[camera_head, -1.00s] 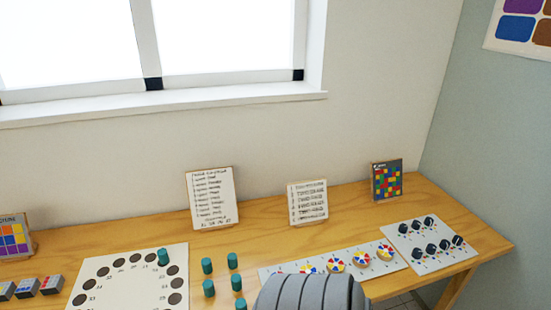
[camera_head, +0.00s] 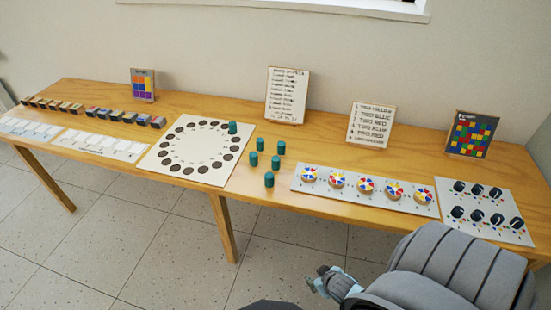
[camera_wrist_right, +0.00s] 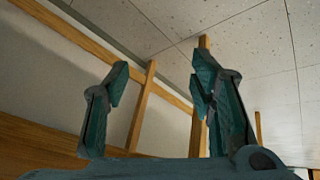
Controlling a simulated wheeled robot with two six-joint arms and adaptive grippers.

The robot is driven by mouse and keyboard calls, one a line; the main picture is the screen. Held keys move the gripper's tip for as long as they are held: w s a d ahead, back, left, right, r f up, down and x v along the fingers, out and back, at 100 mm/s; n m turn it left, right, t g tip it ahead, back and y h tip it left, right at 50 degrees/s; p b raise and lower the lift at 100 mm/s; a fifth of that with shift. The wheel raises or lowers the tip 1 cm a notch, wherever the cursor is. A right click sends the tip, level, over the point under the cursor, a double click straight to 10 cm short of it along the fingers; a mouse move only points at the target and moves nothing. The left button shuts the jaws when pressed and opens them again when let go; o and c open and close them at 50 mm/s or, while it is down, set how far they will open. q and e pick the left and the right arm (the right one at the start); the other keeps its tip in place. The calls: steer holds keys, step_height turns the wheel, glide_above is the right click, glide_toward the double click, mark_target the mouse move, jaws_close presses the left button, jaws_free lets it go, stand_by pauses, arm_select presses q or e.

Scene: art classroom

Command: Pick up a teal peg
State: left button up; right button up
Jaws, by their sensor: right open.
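Several teal pegs stand upright on the table; one teal peg (camera_head: 276,162) is in a loose group right of the white board. Another peg (camera_head: 233,128) stands at the upper right of the ring of dark circles on that board (camera_head: 163,171). My right gripper (camera_head: 322,284) is in front of the table, apart from the pegs, over the floor in the picture. It is partly hidden by my grey arm. In the right wrist view its two fingers (camera_wrist_right: 160,95) are spread with nothing between them. My left gripper is not seen.
A strip of colour-wheel discs (camera_head: 365,187) and a panel of dark knobs (camera_head: 490,208) lie right of the pegs. Small blocks (camera_head: 104,113) line the left side. Cards (camera_head: 287,95) stand along the back. The table's front edge (camera_head: 320,204) lies between gripper and pegs.

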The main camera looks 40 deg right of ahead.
steer(key=w+d+r+t+b, duration=0.1)
steer(key=w+d+r+t, duration=0.15)
steer(key=w+r, duration=0.6)
steer(key=t+b, duration=0.2)
steer(key=t, duration=0.3)
glide_toward(272, 179)
steer(key=shift+m, duration=0.4)
steer(key=b+x, duration=0.5)
steer(key=x, duration=0.7)
steer(key=shift+a+b, duration=0.15)
steer(key=shift+b, duration=0.25)
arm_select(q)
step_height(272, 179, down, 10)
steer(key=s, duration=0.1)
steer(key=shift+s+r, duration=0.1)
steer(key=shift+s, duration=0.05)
arm_select(e)
steer(key=shift+s, duration=0.1)
steer(key=c, duration=1.1)
